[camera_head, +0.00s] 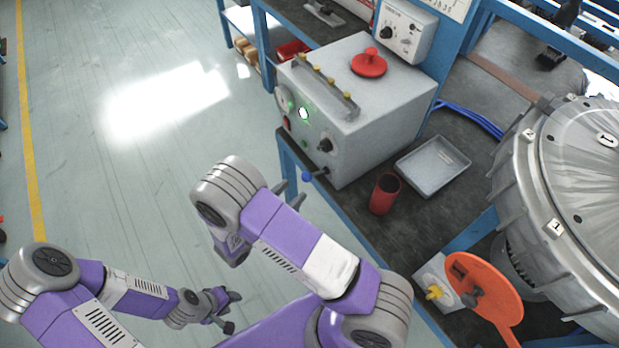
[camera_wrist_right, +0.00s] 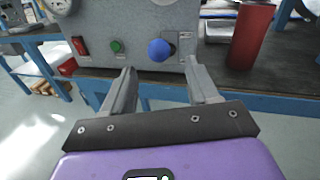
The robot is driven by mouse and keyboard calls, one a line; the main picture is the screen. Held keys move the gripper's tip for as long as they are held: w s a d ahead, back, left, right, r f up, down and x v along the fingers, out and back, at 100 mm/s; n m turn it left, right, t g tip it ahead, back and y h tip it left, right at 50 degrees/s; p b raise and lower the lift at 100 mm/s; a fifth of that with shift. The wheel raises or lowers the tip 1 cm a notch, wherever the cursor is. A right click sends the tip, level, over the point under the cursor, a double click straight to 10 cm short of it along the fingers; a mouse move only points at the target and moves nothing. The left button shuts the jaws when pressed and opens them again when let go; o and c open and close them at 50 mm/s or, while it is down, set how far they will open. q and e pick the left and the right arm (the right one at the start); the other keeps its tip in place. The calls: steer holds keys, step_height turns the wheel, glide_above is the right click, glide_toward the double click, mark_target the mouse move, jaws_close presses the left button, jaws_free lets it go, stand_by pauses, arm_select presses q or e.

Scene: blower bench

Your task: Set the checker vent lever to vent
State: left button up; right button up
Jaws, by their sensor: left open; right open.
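The checker (camera_head: 385,105) is a grey box on the bench with a red knob on top, a bar handle and front controls. A lever with a blue ball end (camera_head: 307,176) sticks out low on its front; I take it as the vent lever. In the right wrist view the blue ball (camera_wrist_right: 159,50) faces me and hides most of its rod. My right gripper (camera_head: 290,195) is open just in front of the ball; in the wrist view the ball appears between and beyond the fingertips (camera_wrist_right: 160,73), apparently untouched. My left gripper (camera_head: 232,311) is open, low over the floor.
A red cup (camera_head: 384,194) and a grey tray (camera_head: 433,165) stand right of the checker. A red switch (camera_wrist_right: 79,45) and green button (camera_wrist_right: 116,46) sit beside the lever. The blue bench edge (camera_wrist_right: 240,98) runs below. A large round metal housing (camera_head: 580,170) fills the right.

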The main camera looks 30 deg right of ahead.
mark_target(307, 177)
steer(key=x, duration=0.7)
steer(key=shift+w+d+r+b, duration=0.1)
steer(key=shift+d+r+b, duration=0.1)
steer(key=shift+b, duration=0.15)
jaws_close()
